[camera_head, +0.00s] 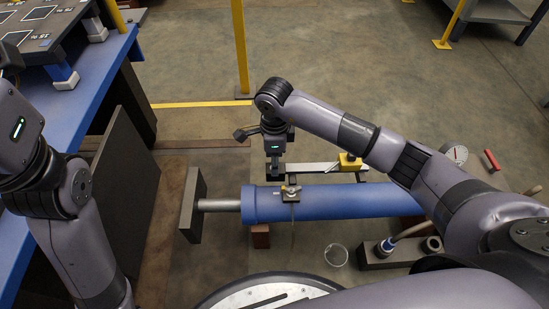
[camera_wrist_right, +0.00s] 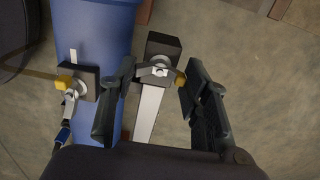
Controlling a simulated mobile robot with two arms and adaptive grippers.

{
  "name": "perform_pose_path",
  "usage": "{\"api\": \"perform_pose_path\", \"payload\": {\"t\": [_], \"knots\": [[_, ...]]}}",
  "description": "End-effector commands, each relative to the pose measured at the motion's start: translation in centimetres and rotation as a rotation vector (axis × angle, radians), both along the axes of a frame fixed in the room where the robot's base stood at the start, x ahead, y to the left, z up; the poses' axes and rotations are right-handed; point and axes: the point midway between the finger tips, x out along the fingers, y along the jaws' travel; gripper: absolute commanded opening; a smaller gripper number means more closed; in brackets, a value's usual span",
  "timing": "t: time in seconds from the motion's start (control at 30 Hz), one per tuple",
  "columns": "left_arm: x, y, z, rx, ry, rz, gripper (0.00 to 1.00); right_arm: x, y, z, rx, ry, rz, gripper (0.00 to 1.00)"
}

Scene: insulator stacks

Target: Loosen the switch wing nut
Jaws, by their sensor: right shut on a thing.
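My right gripper (camera_head: 274,172) reaches down over the left end of a pale flat bar (camera_head: 318,167) behind the blue cylinder. In the right wrist view, my right gripper (camera_wrist_right: 156,76) has its two dark fingertips on either side of a small metal wing nut (camera_wrist_right: 158,71) with a yellowish tip. It is shut on this wing nut, which sits on a dark block (camera_wrist_right: 163,44) at the bar's end. In the head view the gripper hides the nut. My left arm is at the left edge; its dark gripper (camera_head: 10,60) is partly cut off, its fingers unclear.
The blue cylinder (camera_head: 340,203) lies just in front of the bar. A dark clamp block (camera_head: 290,193) with a yellow-tipped lever (camera_wrist_right: 64,83) sits on it, close to the right gripper. A blue bench (camera_head: 100,75) stands left.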

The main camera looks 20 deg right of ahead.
Motion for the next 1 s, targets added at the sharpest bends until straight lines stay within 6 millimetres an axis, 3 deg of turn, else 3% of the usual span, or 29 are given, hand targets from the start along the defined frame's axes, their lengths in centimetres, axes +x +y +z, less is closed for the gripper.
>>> {"api": "perform_pose_path", "payload": {"t": [0.17,0.47,1.0], "knots": [[0.01,0.0,-0.02,0.0,0.0,0.0,0.4,0.02,-0.02,0.02,0.0,0.0,0.0,0.15],[-0.01,0.02,0.06,0.0,-0.001,0.0,0.4,0.09,-0.08,0.11,-0.002,-0.003,0.042,0.15],[0.44,0.07,-0.24,-0.002,0.02,-0.001,0.4,0.11,-0.1,0.13,-0.003,-0.002,0.462,0.15]]}}
